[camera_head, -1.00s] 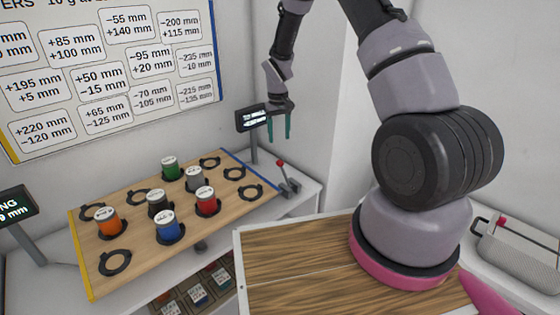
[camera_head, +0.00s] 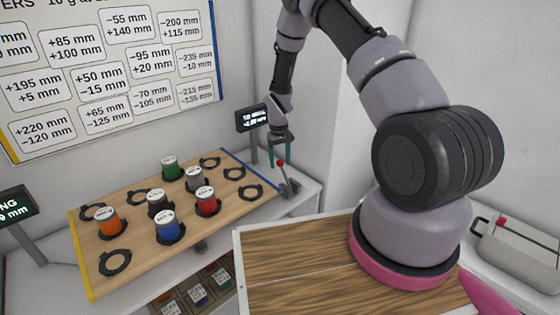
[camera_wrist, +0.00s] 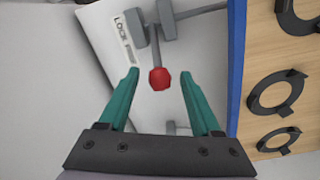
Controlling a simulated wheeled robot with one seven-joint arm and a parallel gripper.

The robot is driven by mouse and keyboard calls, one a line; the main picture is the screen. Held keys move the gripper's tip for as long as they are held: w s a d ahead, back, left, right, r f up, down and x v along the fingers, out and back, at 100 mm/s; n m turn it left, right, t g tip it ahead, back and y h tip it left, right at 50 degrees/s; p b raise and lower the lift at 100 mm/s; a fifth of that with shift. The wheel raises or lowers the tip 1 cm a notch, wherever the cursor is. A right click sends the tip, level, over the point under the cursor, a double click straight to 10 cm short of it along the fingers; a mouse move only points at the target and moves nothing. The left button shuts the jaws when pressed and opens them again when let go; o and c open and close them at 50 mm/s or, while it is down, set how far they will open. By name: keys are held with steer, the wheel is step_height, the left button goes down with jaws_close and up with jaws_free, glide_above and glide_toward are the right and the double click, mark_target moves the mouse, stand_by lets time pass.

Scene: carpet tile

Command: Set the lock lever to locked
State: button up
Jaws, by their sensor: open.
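The lock lever (camera_head: 286,176) stands at the right end of the wooden board, with a red knob on a thin grey stem and a grey bracket. In the wrist view its red knob (camera_wrist: 159,78) lies between the tips of my gripper's teal fingers, with a gap on both sides. A label reading "LOCK" (camera_wrist: 124,38), partly legible, sits beside the bracket. My gripper (camera_head: 280,154) is open and empty, and its fingertips are around the knob's level in the head view. I cannot tell the exact height between fingers and knob.
The wooden board (camera_head: 130,220) holds several coloured canisters and empty black rings, left of the lever. A small display (camera_head: 252,118) on a post stands just behind my gripper. The white wall is close on the right. A wooden top (camera_head: 290,265) is in front.

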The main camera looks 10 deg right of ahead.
jaws_close()
stand_by(1.4)
